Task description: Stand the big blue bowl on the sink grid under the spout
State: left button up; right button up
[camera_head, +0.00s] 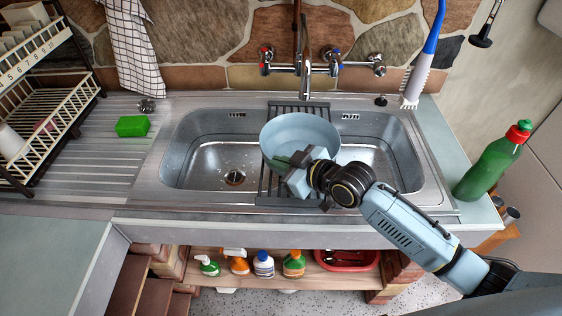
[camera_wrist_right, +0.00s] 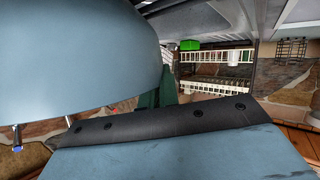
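The big blue bowl (camera_head: 300,132) is over the dark sink grid (camera_head: 272,190), below the spout (camera_head: 306,85), and looks upright. Whether its base touches the grid is hidden. My right gripper (camera_head: 284,160) is at the bowl's near left rim, with a dark green finger showing over the inside of the wall. It looks shut on the rim. In the right wrist view the bowl (camera_wrist_right: 80,50) fills the upper left, against the green fingers (camera_wrist_right: 160,92), and partly hides them. My left gripper is in neither view.
Sink basins lie on both sides of the grid. A green sponge (camera_head: 132,126) and dish rack (camera_head: 45,110) are at left. A green bottle (camera_head: 490,165) and a blue-and-white brush (camera_head: 420,70) are at right. The tap (camera_head: 320,65) stands behind the bowl.

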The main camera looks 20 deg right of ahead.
jog(key=o, duration=0.4)
jog(key=shift+d+r, duration=0.1)
jog(key=v, duration=1.2)
jog(key=shift+p, duration=0.35)
